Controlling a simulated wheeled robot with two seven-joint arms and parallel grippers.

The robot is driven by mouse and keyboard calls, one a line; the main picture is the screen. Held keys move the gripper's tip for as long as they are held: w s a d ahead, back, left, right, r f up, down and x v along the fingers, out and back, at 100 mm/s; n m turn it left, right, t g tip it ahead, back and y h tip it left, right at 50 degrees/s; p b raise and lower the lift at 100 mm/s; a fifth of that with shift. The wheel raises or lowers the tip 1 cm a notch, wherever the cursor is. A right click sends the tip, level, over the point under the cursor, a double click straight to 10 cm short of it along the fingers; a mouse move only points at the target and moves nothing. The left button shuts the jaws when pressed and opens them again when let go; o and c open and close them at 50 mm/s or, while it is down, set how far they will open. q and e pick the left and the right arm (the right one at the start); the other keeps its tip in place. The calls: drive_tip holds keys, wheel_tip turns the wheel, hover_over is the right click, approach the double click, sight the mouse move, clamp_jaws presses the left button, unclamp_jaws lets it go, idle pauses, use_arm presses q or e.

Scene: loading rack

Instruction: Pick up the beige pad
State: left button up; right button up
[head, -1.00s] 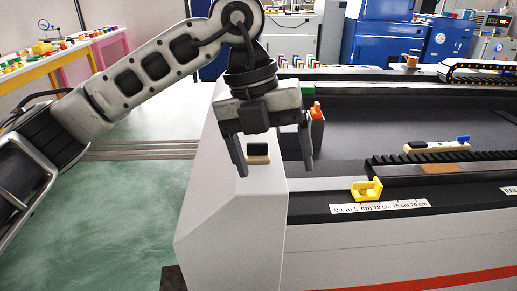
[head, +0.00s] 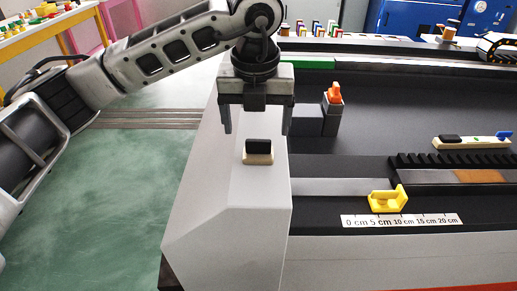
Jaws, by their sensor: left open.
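The beige pad (head: 258,158), a small beige block with a black top, sits on the light grey end housing of the rack, near the middle of the head view. My left gripper (head: 257,129) points down with its two fingers spread wide and nothing between them. In the picture its fingertips are just above the pad, one to each side of it. They look apart from the pad; the exact height is hard to tell. My right gripper is not in view.
To the right lie a yellow bracket (head: 388,200), a ruler strip (head: 402,220), a long beige bar (head: 470,143) with black and blue parts, and a grey post with an orange piece (head: 333,95). A green strip (head: 306,63) runs behind. The housing top around the pad is clear.

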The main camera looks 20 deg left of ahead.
sight(258, 141)
use_arm(q)
drive_tip(key=shift+w+f+p, duration=0.2)
drive_tip(key=shift+f+p, duration=0.15)
drive_tip(key=shift+f, duration=1.2)
drive_tip(key=shift+w+f+p, duration=0.2)
drive_tip(key=shift+f+p, duration=0.15)
drive_tip(key=shift+f, duration=1.15)
drive_tip(key=c, duration=1.1)
